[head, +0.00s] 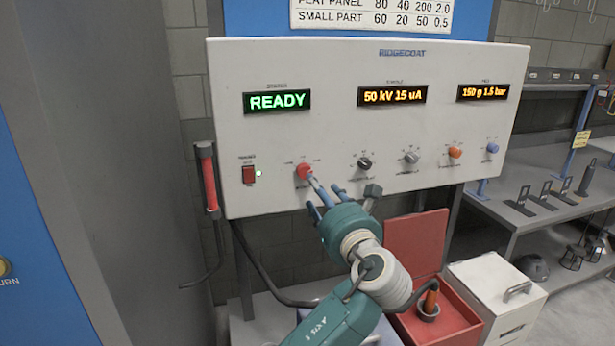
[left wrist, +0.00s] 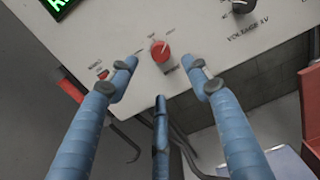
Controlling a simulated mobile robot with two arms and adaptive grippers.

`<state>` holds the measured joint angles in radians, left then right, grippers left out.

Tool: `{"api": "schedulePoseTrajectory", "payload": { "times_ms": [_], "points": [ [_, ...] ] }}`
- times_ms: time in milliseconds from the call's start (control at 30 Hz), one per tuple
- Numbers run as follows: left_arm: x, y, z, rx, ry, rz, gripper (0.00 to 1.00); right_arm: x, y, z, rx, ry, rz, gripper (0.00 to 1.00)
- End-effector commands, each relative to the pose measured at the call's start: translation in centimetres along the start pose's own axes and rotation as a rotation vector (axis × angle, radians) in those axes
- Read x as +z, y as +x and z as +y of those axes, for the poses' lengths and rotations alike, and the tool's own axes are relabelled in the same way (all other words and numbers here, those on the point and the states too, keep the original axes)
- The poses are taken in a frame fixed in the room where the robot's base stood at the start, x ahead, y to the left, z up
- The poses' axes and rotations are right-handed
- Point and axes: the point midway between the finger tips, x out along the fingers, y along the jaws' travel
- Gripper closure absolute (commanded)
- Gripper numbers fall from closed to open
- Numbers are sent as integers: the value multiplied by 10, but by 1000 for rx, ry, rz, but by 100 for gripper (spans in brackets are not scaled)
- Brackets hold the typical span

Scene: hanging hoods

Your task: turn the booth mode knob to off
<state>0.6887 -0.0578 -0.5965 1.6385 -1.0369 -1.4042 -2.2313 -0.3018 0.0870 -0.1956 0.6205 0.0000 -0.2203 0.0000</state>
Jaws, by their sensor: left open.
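The red mode knob (head: 304,171) is at the lower left of the white control panel (head: 330,130). It also shows in the left wrist view (left wrist: 163,57), with a pale pointer mark on its face. Its labels are too small to read surely. My left gripper (head: 322,192) is in front of the panel, just below and right of the knob. In the left wrist view its blue fingers (left wrist: 159,75) are spread, with the knob above and between the tips. I see no clear contact. My right gripper is not in view.
Black, grey, orange and blue knobs sit right of the red one. A red power switch (head: 249,175) is left of it. The displays read READY, 50 kV 15 uA and 150 g 1.5 bar. A red box (head: 400,318) stands below; a shelf (head: 530,215) stands at right.

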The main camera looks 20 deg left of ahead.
Motion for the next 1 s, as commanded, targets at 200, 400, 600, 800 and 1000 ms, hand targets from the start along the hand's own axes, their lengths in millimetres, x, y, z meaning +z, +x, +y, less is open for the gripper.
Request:
{"api": "schedulePoseTrajectory", "payload": {
  "times_ms": [200,400,600,800,1000],
  "points": [
    [2,38,1,3,1,2,51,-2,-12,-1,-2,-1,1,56],
    [1,75,1,2,-2,3,51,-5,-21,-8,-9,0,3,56],
    [-1,97,1,1,-3,4,51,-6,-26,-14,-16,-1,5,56],
    [-2,103,0,-2,-5,4,51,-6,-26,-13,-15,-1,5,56],
    [-2,102,0,-2,-5,4,57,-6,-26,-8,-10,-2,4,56]
  ]
}}
